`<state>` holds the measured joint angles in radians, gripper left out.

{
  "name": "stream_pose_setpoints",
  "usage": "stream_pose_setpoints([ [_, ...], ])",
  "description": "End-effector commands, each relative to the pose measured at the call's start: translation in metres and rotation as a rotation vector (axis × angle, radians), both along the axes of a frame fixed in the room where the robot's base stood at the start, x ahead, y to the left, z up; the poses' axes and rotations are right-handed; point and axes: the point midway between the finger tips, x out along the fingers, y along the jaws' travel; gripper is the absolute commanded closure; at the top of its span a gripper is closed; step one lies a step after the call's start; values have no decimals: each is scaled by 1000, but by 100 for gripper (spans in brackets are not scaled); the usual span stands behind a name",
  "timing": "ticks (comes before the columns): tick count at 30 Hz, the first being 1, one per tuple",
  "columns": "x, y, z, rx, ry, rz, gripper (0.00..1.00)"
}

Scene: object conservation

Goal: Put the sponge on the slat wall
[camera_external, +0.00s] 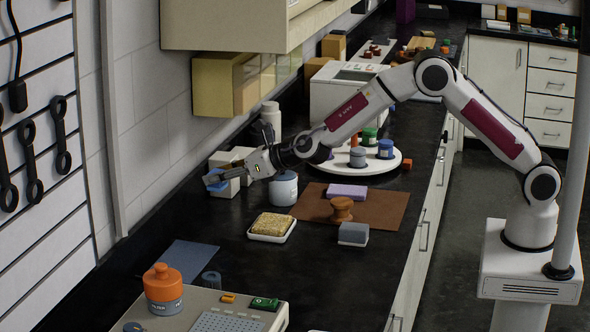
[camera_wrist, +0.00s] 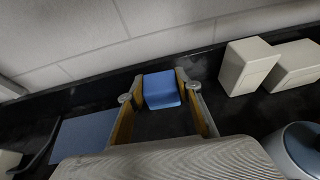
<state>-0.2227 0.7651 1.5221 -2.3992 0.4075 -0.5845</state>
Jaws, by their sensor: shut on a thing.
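My gripper (camera_external: 221,176) is shut on a small blue block (camera_wrist: 162,89), which may be a sponge. The block also shows in the external view (camera_external: 214,183), at the tips of my fingers, above the counter near the back wall. A yellow, textured, sponge-like block (camera_external: 270,223) lies in a white dish (camera_external: 272,239) on the counter, apart from my gripper. The slat wall (camera_external: 60,225) is a pale panel with dark grooves at the far left of the external view. My gripper is to the right of it, well apart.
Dark wrenches (camera_external: 30,160) hang on the slat wall. White boxes (camera_wrist: 248,66) and a grey-blue canister (camera_external: 284,188) stand close to my gripper. A blue mat (camera_external: 187,260) lies on the counter. An orange-lidded jar (camera_external: 163,290) stands on a machine in front.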

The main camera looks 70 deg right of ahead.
Motion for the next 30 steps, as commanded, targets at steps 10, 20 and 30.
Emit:
stream_pose_setpoints([
  [10, -5, -32, 19, 0, -3, -22, 81],
  [20, -29, -112, 63, 1, -3, -75, 81],
  [30, -66, -186, 101, -1, -2, -130, 81],
])
